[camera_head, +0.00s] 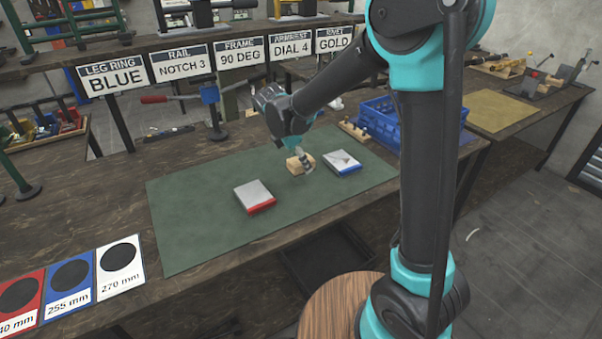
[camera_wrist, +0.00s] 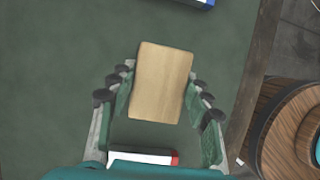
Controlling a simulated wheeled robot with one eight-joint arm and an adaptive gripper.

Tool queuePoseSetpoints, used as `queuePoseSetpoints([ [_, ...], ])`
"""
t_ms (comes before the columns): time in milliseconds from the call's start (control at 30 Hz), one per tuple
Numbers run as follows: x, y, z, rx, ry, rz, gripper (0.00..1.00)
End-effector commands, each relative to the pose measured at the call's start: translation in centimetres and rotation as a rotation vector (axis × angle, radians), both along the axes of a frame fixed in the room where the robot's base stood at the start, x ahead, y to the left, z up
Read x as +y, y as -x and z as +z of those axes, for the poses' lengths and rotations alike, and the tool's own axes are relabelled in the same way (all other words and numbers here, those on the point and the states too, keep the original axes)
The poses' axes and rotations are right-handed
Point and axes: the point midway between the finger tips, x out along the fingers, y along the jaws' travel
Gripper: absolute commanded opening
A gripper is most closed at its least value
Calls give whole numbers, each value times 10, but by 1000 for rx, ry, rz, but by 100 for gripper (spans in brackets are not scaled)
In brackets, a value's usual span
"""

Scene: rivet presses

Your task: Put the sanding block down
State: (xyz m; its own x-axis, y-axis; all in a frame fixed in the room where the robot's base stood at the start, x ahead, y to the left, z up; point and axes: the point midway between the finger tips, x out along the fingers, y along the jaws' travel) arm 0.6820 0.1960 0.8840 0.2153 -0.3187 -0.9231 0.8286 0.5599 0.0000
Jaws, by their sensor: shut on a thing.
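The sanding block (camera_head: 294,165) is a small tan wooden block. In the wrist view the block (camera_wrist: 161,84) sits between the two fingers of my gripper (camera_wrist: 160,95), which are shut on it. In the head view my gripper (camera_head: 304,160) is over the green mat (camera_head: 190,225), between two flat boxes. I cannot tell from the frames whether the block touches the mat or is just above it. The block's underside is hidden.
A grey-topped box with a red edge (camera_head: 254,196) lies left of the block, and one with a blue edge (camera_head: 342,162) lies to the right. A blue crate (camera_head: 385,122) stands behind. The mat's left and front parts are clear.

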Motion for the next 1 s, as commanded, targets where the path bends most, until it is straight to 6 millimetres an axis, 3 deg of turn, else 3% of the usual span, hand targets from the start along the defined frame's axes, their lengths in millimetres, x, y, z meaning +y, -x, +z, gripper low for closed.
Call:
queuePoseSetpoints([
  [400,0,0,-43,0,0,0,17],
  [833,0,0,-50,0,0,0,17],
  [867,0,0,-49,0,0,0,52],
  [1000,0,0,-49,0,0,0,69],
])
